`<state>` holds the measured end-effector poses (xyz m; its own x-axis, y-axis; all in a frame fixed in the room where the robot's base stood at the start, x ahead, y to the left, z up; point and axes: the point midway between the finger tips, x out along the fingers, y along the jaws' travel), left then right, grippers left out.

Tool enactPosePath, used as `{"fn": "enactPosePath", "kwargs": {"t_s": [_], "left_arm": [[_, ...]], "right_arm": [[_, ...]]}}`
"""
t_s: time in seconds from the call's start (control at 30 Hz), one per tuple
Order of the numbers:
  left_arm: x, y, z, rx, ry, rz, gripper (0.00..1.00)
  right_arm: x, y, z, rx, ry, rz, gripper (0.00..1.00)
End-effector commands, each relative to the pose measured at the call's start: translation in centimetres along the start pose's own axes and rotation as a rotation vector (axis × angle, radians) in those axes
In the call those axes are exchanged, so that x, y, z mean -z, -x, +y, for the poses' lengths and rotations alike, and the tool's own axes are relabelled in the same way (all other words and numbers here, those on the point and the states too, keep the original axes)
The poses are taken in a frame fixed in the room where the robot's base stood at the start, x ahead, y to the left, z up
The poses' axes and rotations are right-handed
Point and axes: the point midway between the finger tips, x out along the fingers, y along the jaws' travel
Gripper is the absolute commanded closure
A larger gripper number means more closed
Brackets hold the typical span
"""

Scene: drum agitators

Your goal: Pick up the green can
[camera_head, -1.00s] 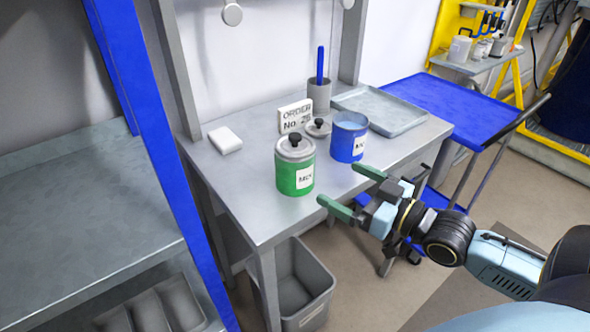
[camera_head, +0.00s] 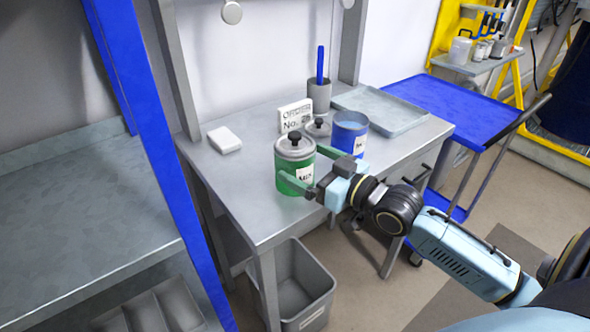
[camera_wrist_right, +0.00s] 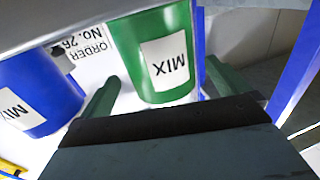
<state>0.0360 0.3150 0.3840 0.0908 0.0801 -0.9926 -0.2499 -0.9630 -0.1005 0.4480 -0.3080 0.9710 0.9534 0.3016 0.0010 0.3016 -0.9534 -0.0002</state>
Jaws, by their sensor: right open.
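The green can (camera_head: 296,165) with a grey lid, black knob and white MIX label stands upright on the grey workbench (camera_head: 245,215). My right gripper (camera_head: 304,168) is open at the can's near right side, its green fingers reaching to either side of it in the head view. In the right wrist view the green can (camera_wrist_right: 157,52) is just ahead, between the two fingers (camera_wrist_right: 158,85). I cannot tell whether a finger touches it. My left gripper is not in view.
A blue can (camera_head: 349,134) stands close to the green can's right, with a loose lid (camera_head: 318,128) beside it. Behind are an order sign (camera_head: 295,115), a pen cup (camera_head: 318,96) and a tray (camera_head: 385,110). A grey bin (camera_head: 305,290) stands below the bench.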

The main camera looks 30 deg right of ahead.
Motion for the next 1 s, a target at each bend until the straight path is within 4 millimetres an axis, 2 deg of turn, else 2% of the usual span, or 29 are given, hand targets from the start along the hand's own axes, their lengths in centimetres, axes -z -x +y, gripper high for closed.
{"fn": "enactPosePath", "kwargs": {"t_s": [0.13, 0.3, 0.6, 1.0], "left_arm": [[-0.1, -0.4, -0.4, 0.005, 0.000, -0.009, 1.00], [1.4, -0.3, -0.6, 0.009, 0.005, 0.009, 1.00], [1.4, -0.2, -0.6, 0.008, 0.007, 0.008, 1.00], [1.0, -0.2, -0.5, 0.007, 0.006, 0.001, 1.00]], "right_arm": [[0.0, -2.0, -0.1, 0.000, -0.001, 0.003, 0.00], [0.0, -3.5, -0.1, -0.001, 0.000, 0.001, 0.00], [-0.1, -3.8, -0.1, 0.000, 0.001, -0.001, 0.00], [0.0, -3.8, -0.1, 0.000, 0.001, -0.001, 0.51]]}}
